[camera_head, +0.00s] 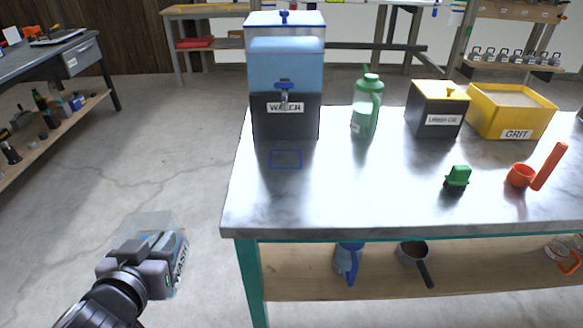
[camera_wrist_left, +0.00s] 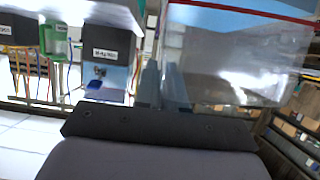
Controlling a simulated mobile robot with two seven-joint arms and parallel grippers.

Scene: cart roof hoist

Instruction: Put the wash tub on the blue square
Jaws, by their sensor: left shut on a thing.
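In the left wrist view the clear tub (camera_wrist_left: 235,55) with a red rim line fills the upper right. The blue square (camera_head: 286,159) is an outline on the tabletop, in front of the water dispenser (camera_head: 286,75), and it is empty. My right gripper is not in view.
The metal-topped table (camera_head: 350,200) also bears a green bottle (camera_head: 367,105), a black and yellow box (camera_head: 437,108), a yellow GRIT bin (camera_head: 511,110), a green brush (camera_head: 457,178) and an orange scoop (camera_head: 537,170). Its left edge lies between the tub and the square.

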